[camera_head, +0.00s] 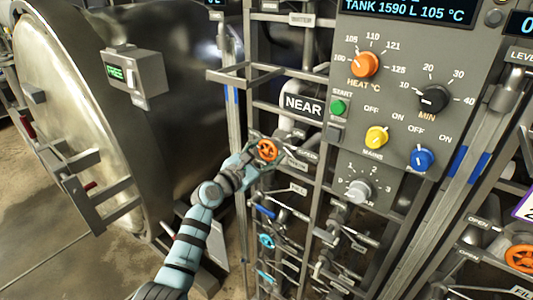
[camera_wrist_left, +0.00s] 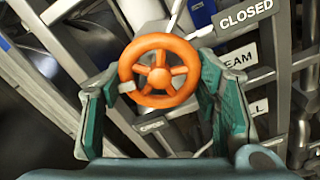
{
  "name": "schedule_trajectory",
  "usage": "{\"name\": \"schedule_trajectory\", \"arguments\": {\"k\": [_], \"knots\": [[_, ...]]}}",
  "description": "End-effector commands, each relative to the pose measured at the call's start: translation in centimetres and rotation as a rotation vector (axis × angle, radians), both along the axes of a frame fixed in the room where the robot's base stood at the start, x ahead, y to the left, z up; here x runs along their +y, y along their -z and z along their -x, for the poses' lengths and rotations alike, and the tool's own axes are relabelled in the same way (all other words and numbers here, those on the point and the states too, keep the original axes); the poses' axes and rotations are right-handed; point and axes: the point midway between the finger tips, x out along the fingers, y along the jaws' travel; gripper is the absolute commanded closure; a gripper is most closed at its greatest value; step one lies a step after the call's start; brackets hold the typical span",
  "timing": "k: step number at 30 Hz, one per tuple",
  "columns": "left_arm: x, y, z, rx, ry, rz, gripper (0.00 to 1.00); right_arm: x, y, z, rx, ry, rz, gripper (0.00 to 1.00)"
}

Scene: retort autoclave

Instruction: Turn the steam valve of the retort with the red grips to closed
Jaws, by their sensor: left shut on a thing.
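The orange handwheel (camera_head: 267,150) sits on the pipe rack in the middle of the head view. In the left wrist view the handwheel (camera_wrist_left: 159,71) is centred between the fingers, beside a partly hidden label ending in "EAM" (camera_wrist_left: 233,61). A pale pointer tab (camera_wrist_left: 127,87) shows at the wheel's left rim. My left gripper (camera_wrist_left: 155,78) is shut on the wheel, a finger on each side. A red grip (camera_head: 27,126) shows by the large retort (camera_head: 70,90). My right gripper is out of view.
The control panel (camera_head: 400,110) with its knobs stands right of the wheel. Blue-handled valves (camera_head: 266,241) and pipes crowd the space below it. Another orange wheel (camera_head: 521,259) is at lower right. Bare floor (camera_head: 60,255) shows at lower left.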

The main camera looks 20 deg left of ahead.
Motion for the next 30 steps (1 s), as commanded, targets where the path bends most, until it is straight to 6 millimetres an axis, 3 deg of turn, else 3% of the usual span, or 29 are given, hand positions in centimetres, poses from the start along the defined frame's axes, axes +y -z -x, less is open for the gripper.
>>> {"name": "schedule_trajectory", "arguments": {"k": [30], "knots": [[0.3,-0.1,-0.1,-0.353,0.0,-0.888,0.72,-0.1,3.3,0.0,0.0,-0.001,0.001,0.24]]}}
